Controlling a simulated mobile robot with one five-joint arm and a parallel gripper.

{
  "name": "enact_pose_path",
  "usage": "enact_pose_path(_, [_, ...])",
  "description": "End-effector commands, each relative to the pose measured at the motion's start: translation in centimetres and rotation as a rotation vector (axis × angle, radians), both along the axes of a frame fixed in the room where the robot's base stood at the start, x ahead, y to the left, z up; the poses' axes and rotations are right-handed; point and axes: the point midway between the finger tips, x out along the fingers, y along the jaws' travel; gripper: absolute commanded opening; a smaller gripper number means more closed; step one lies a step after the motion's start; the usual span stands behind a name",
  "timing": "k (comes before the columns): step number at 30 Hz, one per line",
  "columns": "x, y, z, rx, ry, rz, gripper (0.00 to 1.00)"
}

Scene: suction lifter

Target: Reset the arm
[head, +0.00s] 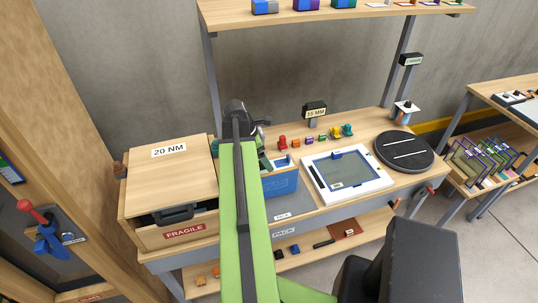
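My green arm reaches up from the bottom of the head view, over the front of the workbench (330,213). My gripper (262,150) is at the far end of the arm, above and beside a blue box (283,184). Its fingers are mostly hidden behind the dark wrist joint and arm link, so I cannot tell whether it is open or shut, or whether it holds anything.
A wooden crate (165,185) labelled "20 NM" and "FRAGILE" stands left of my arm. A white framed panel (376,188) and a black round turntable (425,160) lie to the right. Small coloured pieces (309,140) line the back. A shelf (400,12) hangs above.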

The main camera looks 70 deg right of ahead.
Motion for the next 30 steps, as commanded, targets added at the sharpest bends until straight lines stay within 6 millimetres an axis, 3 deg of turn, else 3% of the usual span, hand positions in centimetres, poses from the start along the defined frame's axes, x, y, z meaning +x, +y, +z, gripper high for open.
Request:
enact_pose_path(1, [0.4, 0.3, 2.1, 0.000, 0.000, 0.001, 1.00])
enact_pose_path(4, [0.8, 0.7, 3.1, 0.000, 0.000, 0.000, 1.00])
enact_pose_path(22, [1.0, 0.8, 3.4, 0.000, 0.000, 0.000, 1.00])
enact_pose_path(30, [1.1, 0.9, 9.0, 0.000, 0.000, 0.001, 1.00])
